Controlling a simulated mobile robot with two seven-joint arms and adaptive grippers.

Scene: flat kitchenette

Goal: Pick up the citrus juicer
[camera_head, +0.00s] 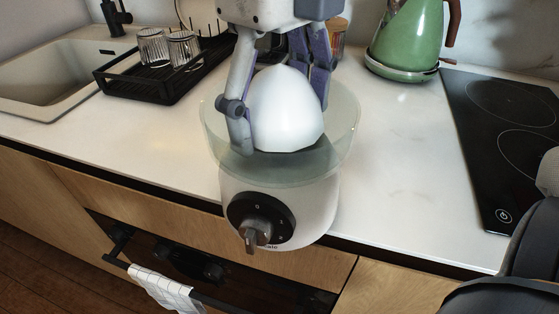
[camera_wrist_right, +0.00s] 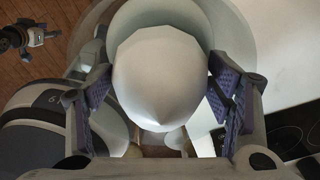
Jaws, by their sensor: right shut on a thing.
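The citrus juicer (camera_head: 283,205) has a white dome, a clear round bowl and a white base with a black dial. My right gripper (camera_head: 280,122) comes from above, its fingers down inside the bowl on both sides of the dome, shut on it. The juicer is upright, and its base overlaps the counter's front edge and the drawer front in the head view. I cannot see what is under the base. The dome (camera_wrist_right: 160,80) also fills the middle of the right wrist view between the finger pads. A small gripper-like part, likely my left gripper (camera_wrist_right: 40,36), shows over the floor.
A black rack (camera_head: 150,85) with glasses stands beside the sink (camera_head: 60,75). A green kettle (camera_head: 405,40) is at the back, and a black cooktop (camera_head: 490,130) at the right. The counter (camera_head: 400,170) between is clear. A towel (camera_head: 165,288) hangs below on a rail.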

